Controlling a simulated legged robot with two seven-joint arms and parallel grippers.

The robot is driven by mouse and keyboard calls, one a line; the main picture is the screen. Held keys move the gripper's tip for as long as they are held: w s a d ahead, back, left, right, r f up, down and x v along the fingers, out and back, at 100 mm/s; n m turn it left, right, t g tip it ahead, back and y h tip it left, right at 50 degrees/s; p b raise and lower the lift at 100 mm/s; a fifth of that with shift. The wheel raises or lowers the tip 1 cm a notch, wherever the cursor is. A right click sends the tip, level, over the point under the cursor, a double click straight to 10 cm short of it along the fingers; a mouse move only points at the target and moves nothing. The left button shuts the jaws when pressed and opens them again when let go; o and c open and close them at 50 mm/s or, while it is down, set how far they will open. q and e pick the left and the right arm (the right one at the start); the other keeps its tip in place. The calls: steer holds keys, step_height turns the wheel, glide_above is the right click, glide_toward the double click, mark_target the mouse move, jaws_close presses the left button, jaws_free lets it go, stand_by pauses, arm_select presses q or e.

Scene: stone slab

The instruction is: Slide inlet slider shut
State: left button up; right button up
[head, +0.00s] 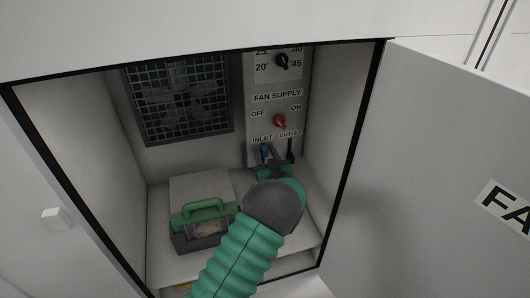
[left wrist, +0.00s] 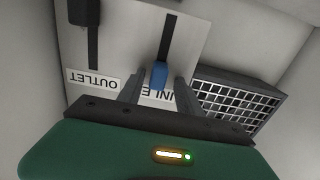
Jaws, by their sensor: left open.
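The inlet slider is a blue knob (head: 265,152) under the INLET label on the control panel. In the left wrist view the blue knob (left wrist: 159,75) sits at the label end of its dark slot, which runs on away from the label. That view is upside down. My left gripper (head: 271,166) is in front of the panel's lower part. In the wrist view its two fingers (left wrist: 158,80) are open, one on each side of the blue knob. I cannot tell whether they touch it. My right gripper is not in view.
The black outlet slider (left wrist: 85,12) is beside it, at the far end of its slot from its label. A red fan switch (head: 280,121) and a black dial (head: 282,61) are above. A green-handled box (head: 203,215) stands left of my arm. The open door (head: 440,150) is right.

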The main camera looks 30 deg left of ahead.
arm_select(q)
steer(key=shift+c, duration=0.3)
steer(key=shift+d+r, duration=0.1)
steer(key=shift+d, duration=0.4)
jaws_close()
steer(key=shift+a, duration=0.1)
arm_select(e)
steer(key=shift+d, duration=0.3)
arm_select(q)
step_height(320, 180, down, 6)
steer(key=b, duration=0.5)
steer(key=shift+f, duration=0.2)
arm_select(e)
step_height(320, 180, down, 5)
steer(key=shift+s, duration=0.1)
